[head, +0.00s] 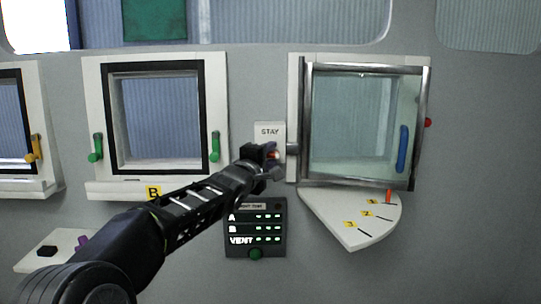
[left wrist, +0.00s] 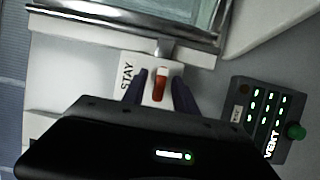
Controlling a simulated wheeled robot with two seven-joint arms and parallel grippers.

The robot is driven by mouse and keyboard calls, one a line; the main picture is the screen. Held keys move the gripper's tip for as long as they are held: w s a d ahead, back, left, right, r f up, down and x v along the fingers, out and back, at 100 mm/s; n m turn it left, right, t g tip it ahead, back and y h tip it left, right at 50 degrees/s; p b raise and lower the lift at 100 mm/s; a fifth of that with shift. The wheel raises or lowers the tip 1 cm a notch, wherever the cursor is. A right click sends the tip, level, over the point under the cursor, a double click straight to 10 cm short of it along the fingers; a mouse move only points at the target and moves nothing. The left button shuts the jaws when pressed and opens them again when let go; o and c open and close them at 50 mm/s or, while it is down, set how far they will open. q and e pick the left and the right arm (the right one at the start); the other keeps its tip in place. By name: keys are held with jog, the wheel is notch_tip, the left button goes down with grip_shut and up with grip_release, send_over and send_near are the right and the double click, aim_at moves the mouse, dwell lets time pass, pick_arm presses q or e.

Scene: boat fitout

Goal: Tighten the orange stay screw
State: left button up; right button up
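The orange stay screw (left wrist: 160,84) shows in the left wrist view, on a white plate marked STAY (left wrist: 127,78). In the head view the screw (head: 273,155) is a small orange spot, partly hidden by my left gripper (head: 268,160). The STAY plate (head: 269,131) is left of the framed glass window (head: 352,125), which stands ajar. In the left wrist view the two dark fingers of my left gripper (left wrist: 161,92) are apart, one on each side of the screw, with a narrow gap visible on both sides. My right gripper is in neither view.
A dark panel with lights marked A, B and VENT (head: 256,228) is just below my left gripper. A white quarter-round shelf with numbered marks (head: 335,215) and an orange peg (head: 389,196) is under the glass window. Window B (head: 156,118) with green handles is to the left.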

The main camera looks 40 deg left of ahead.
pick_arm(q)
jog(key=shift+w+a, duration=0.1)
jog(key=shift+w, duration=0.25)
jog(key=shift+c, duration=0.5)
grip_shut()
